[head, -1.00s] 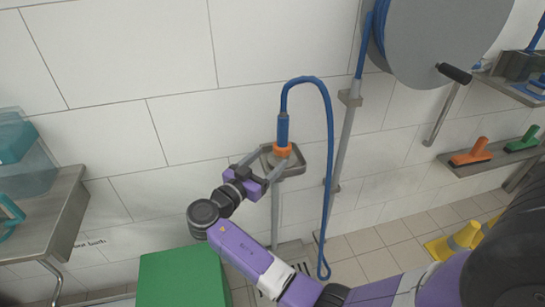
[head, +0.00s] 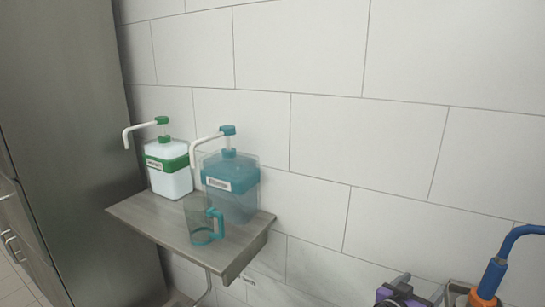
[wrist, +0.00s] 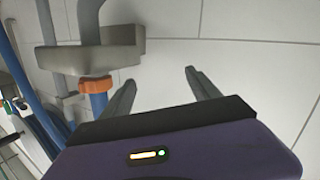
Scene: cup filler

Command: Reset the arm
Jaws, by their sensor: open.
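My gripper (wrist: 163,88) is open in the wrist view, with its two dark fingers apart and only white wall showing between them. In the head view, part of my gripper (head: 435,297) shows at the bottom right edge, largely cut off. The blue hose nozzle with an orange collar (head: 492,278) stands in its grey holder (head: 458,290) just right of it. In the wrist view the orange collar (wrist: 96,85) lies left of the left finger, outside the jaws.
A steel wall shelf (head: 160,228) holds a green-banded dispenser (head: 168,178), a teal dispenser (head: 232,190) and a clear cup with a teal handle (head: 203,222). A tall steel cabinet (head: 70,120) stands at the left. The tiled wall right of the shelf is bare.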

